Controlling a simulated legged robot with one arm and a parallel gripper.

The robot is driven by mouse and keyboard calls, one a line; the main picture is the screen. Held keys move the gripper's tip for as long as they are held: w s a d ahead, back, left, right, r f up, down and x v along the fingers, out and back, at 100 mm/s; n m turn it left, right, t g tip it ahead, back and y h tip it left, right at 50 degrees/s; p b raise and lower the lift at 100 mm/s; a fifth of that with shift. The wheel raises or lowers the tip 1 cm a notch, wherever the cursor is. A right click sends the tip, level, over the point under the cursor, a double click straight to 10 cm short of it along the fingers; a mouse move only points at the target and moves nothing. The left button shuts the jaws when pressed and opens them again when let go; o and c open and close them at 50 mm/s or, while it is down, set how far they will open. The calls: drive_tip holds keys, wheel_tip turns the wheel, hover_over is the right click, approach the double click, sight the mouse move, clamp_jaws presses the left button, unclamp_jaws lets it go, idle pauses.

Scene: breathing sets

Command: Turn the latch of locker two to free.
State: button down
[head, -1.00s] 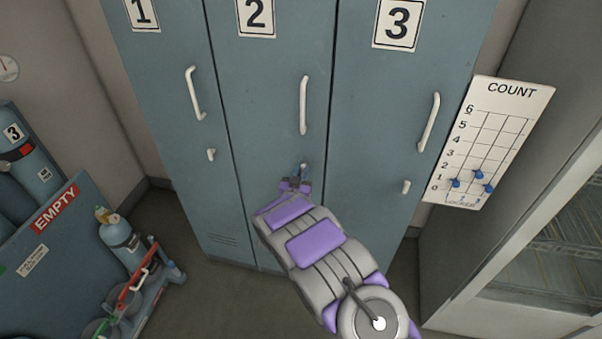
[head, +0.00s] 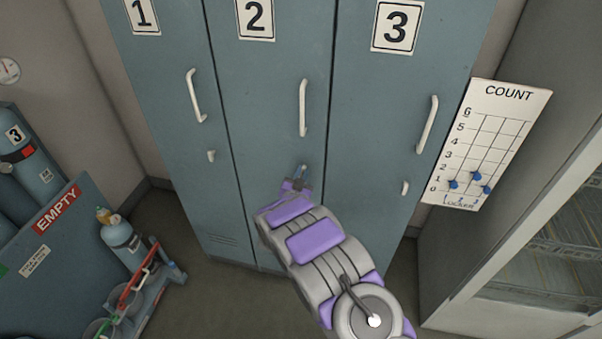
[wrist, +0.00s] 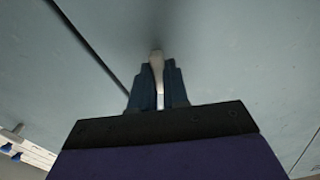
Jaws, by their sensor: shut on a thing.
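Locker two (head: 265,95) is the middle blue-grey door, marked with a black 2 on a white plate. Its long white handle (head: 303,108) stands above my gripper. The small white latch of locker two (wrist: 157,66) shows between the two dark fingers of my gripper (wrist: 158,88) in the wrist view. My gripper is shut on the latch, and its fingers cover the latch's sides. In the head view my gripper (head: 299,178) is at the latch below the handle. The latch is mostly hidden there.
Locker one (head: 165,90) and locker three (head: 385,120) stand on either side, each with its own handle and small latch. A count board (head: 490,145) with blue markers hangs at right. A blue bin marked EMPTY (head: 35,255) and a cylinder trolley (head: 150,290) stand at left.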

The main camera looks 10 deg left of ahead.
drive_tip(key=m, duration=0.3)
drive_tip(key=shift+f+m, duration=0.1)
drive_tip(key=shift+m, duration=0.2)
drive_tip(key=m, duration=0.3)
drive_tip(key=shift+f+m, duration=0.1)
drive_tip(key=shift+m, duration=0.2)
drive_tip(key=shift+d+f+m+b, duration=0.1)
drive_tip(key=shift+m+b, duration=1.35)
drive_tip(key=shift+m, duration=0.4)
drive_tip(key=shift+d+f+m+b, duration=0.1)
drive_tip(key=shift+m+b, duration=1.3)
drive_tip(key=shift+m, duration=0.45)
drive_tip(key=c, duration=1.1)
unclamp_jaws()
drive_tip(key=shift+c, duration=0.2)
drive_tip(key=shift+r, duration=0.1)
